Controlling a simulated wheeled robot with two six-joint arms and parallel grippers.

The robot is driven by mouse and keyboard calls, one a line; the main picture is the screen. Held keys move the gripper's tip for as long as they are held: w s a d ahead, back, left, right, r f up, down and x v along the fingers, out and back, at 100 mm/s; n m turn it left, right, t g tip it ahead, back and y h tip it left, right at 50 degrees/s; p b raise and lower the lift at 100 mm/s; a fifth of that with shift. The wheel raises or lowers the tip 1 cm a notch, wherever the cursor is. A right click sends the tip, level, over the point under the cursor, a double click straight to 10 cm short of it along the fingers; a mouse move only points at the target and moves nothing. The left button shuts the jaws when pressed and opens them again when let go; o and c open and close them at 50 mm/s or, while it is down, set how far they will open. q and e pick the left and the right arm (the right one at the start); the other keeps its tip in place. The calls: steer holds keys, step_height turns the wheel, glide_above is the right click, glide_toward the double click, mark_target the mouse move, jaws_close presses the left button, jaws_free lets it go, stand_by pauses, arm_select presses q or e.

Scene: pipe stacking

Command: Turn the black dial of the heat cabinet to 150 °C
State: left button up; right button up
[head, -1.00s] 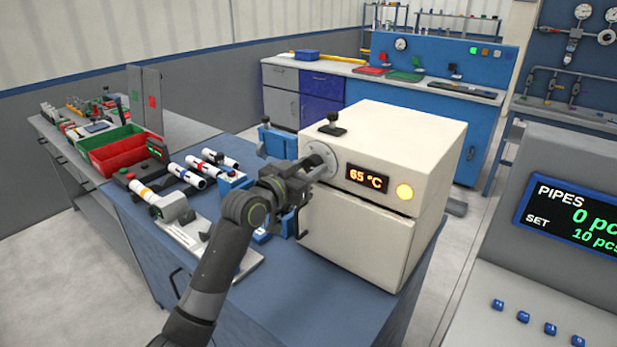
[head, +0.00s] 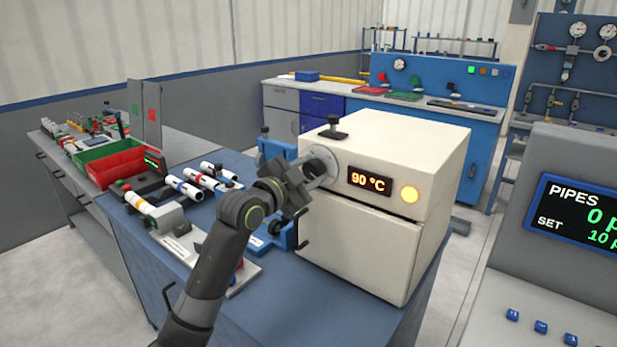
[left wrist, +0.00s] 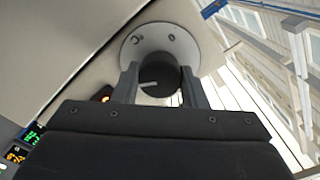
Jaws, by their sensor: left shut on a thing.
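The cream heat cabinet (head: 385,190) stands on the blue bench. Its orange display (head: 369,182) reads 90 °C, and a round yellow lamp (head: 409,195) glows beside it. My left gripper (head: 311,180) is at the cabinet's upper front, left of the display, and hides most of the dial there. In the left wrist view the black dial (left wrist: 159,80) sits on a pale round plate (left wrist: 158,48). The two fingers of my left gripper (left wrist: 160,88) are shut on the dial, one on each side. A white pointer line shows on the dial. My right gripper is not in view.
White pipes with coloured bands (head: 185,188) lie left of my arm, near a red bin (head: 118,168) and a green bin. A blue clamp fixture (head: 277,152) stands beside the cabinet. A counter console (head: 560,215) is at the right.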

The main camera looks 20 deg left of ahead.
arm_select(q)
steer(key=shift+f, duration=0.25)
stand_by(0.3)
steer(key=o, duration=1)
steer(key=shift+r, duration=0.15)
steer(key=shift+c, duration=0.2)
steer(key=b+v, duration=0.1)
steer(key=v, duration=1.6)
steer(key=shift+s, duration=0.2)
steer(key=shift+a, duration=0.1)
